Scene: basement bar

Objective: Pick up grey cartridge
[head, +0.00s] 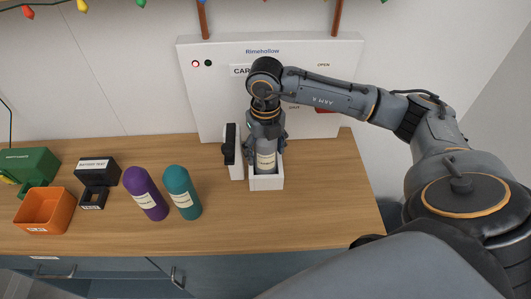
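The grey cartridge (266,161) stands upright in a small white open-topped holder (266,183) on the wooden counter, below the wall panel. It has a pale label, and its top is hidden by my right gripper. My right gripper (266,147) points down over the cartridge from above, with a finger at each side of it. I cannot tell whether the fingers press on it or stand slightly apart. My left gripper is not in view.
A dark latch or door part (231,150) stands left of the holder. A purple cartridge (146,194) and a teal cartridge (182,193) are further left, then a black tester (97,178), an orange bin (43,210) and a green box (32,168). The counter right of the holder is clear.

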